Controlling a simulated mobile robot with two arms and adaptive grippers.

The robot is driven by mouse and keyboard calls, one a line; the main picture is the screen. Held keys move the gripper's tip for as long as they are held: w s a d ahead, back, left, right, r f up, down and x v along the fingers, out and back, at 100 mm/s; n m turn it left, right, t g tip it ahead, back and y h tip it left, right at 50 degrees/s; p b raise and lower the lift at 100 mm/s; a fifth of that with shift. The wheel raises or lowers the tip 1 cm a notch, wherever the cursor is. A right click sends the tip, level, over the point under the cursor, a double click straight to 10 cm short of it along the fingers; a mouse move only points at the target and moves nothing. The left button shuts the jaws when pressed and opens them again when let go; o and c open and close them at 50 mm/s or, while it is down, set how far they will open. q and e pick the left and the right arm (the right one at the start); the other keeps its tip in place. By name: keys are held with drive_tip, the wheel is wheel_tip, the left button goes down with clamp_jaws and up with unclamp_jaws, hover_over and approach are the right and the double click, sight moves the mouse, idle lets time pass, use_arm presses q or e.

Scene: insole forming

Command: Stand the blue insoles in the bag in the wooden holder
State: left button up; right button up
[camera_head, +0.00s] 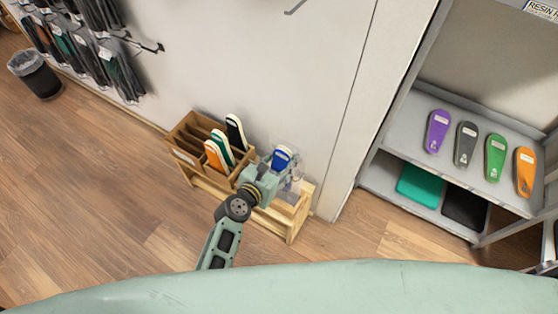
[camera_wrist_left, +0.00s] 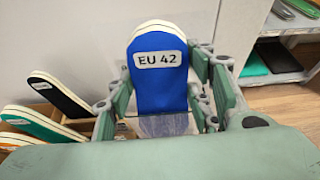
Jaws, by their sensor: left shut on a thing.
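The blue insoles (camera_wrist_left: 160,88) stand upright in a clear bag, with a label reading EU 42. They also show in the head view (camera_head: 281,158), at the right part of the wooden holder (camera_head: 297,219). My left gripper (camera_head: 270,171) is shut on the bagged insoles, with its fingers on both sides of them in the left wrist view (camera_wrist_left: 165,100). The clear bag (camera_wrist_left: 165,125) shows below the blue part. The gripper hides the lower end of the bag, so I cannot tell whether it touches the holder's floor. My right gripper is not in view.
Black (camera_head: 236,132), green (camera_head: 222,146) and orange (camera_head: 213,156) insoles stand in the holder's left slots. A grey shelf (camera_head: 408,190) with several coloured insoles stands at the right. Bags hang on the wall at the upper left above a bin (camera_head: 40,82). The wooden floor in front is clear.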

use_arm(q)
drive_tip(key=shift+f, duration=0.15)
drive_tip(key=o, duration=1.5)
drive_tip(key=shift+o, duration=0.2)
drive_tip(key=v, duration=1.2)
